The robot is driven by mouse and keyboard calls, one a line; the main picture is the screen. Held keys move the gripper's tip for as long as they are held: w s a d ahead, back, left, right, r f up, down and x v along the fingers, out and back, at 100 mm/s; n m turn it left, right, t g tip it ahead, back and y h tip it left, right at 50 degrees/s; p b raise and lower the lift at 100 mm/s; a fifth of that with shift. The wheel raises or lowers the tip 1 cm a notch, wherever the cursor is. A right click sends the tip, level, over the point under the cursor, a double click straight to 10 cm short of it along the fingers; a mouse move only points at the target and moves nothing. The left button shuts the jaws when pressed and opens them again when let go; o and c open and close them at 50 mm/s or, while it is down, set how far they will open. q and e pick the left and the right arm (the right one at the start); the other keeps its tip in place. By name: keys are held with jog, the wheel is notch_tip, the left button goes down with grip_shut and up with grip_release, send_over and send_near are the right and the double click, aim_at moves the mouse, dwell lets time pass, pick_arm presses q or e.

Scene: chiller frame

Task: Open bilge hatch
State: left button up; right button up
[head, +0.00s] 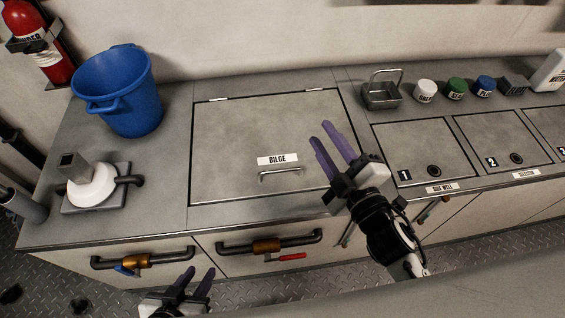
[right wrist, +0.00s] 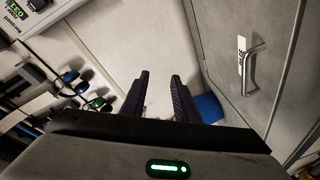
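The bilge hatch (head: 230,135) is a grey square lid, closed flat in the counter top, with hinges along its back edge. A "BILGE" label (head: 277,159) and a metal bar handle (head: 281,171) are near its front edge. The handle also shows at the upper right of the right wrist view (right wrist: 252,68). My right gripper (head: 332,145) is open and empty above the hatch's right edge, to the right of the handle and apart from it. My left gripper (head: 192,280) is open and empty, low in front of the counter.
A blue bucket (head: 117,92) stands left of the hatch, behind a white pump-like fitting (head: 92,186). Numbered lids (head: 421,140) lie right of the hatch. Pipes with brass valves (head: 265,246) run along the counter front.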

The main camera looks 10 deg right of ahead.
jog(key=w+a+r+n+y, duration=0.1)
jog(key=a+r+n+y, duration=0.85)
jog(key=n, duration=0.45)
jog(key=s+a+r+n+g+y+p, duration=0.1)
jog(key=a+r+n+g+y, duration=0.15)
jog(key=a+n+g, duration=0.4)
jog(key=n+g+h+p, duration=0.1)
jog(key=n+g+h, duration=0.85)
jog(key=n, duration=1.05)
send_near(278, 170)
jog(key=shift+t+h, duration=0.6)
jog(key=shift+h, duration=0.35)
jog(key=a+f, duration=0.1)
jog(key=f, duration=0.1)
jog(key=a+f, duration=0.3)
jog(key=f, duration=0.1)
jog(key=shift+w+a, duration=0.15)
jog(key=shift+a, duration=0.05)
jog(key=shift+c, duration=0.4)
grip_shut()
